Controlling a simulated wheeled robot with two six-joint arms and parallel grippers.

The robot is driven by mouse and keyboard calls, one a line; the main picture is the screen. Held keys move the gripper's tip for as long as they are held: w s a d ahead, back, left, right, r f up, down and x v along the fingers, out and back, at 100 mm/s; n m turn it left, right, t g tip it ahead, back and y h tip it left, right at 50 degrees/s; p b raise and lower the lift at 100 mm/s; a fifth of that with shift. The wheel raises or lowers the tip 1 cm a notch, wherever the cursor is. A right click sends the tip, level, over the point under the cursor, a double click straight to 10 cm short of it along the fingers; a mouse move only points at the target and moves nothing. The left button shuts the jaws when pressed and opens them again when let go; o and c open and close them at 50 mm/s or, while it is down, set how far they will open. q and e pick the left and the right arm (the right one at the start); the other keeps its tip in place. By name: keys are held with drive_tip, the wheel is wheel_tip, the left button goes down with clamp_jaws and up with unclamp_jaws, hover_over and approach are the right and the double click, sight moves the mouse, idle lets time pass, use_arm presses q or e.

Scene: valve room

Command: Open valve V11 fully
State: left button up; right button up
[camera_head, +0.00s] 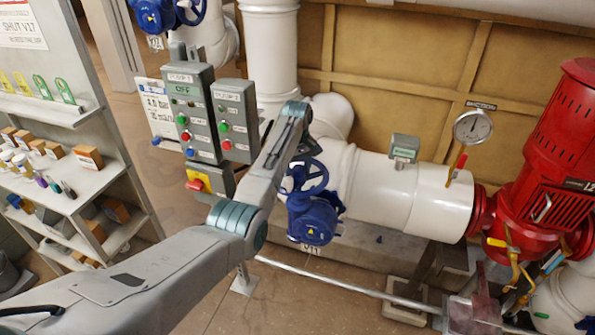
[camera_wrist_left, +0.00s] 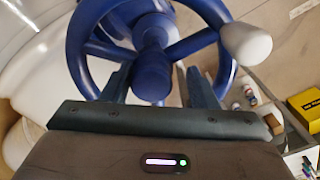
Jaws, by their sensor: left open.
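Valve V11 (camera_head: 318,222) is a blue valve on the large white pipe, with a V11 tag (camera_head: 310,249) below it. Its blue spoked handwheel (camera_head: 318,178) is partly hidden behind my left arm's wrist. My left gripper (camera_head: 303,158) is at the wheel. In the left wrist view the handwheel (camera_wrist_left: 213,13) fills the top, with a pale knob (camera_wrist_left: 246,44) on its rim at the right. The open fingers of the left gripper (camera_wrist_left: 158,72) point at the wheel on either side of its hub; I cannot tell whether they touch it. My right gripper is not in view.
A grey pump control panel (camera_head: 192,105) stands close left of my forearm. A shelf unit (camera_head: 90,175) with small boxes is at the left. A gauge (camera_head: 473,127) and a red pump (camera_head: 545,165) are at the right. A low metal rail (camera_head: 350,283) runs below the valve.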

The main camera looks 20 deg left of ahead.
use_arm(q)
drive_tip(key=shift+w+d+r, duration=0.15)
drive_tip(key=shift+w+r, duration=0.2)
drive_tip(key=shift+r, duration=0.3)
drive_tip(key=shift+w+d+r, duration=0.15)
drive_tip(key=shift+w+r, duration=0.2)
drive_tip(key=shift+r, duration=0.25)
drive_tip(key=r, duration=0.3)
drive_tip(key=shift+s, duration=0.3)
drive_tip(key=shift+s+a+r, duration=0.1)
drive_tip(key=shift+a+r, duration=0.05)
drive_tip(key=shift+a, duration=0.05)
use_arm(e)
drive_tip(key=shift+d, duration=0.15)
use_arm(q)
drive_tip(key=shift+w, duration=0.2)
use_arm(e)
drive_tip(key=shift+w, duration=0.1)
use_arm(q)
drive_tip(key=shift+r, duration=0.2)
wheel_tip(320, 180, up, 5)
drive_tip(key=shift+r, duration=0.2)
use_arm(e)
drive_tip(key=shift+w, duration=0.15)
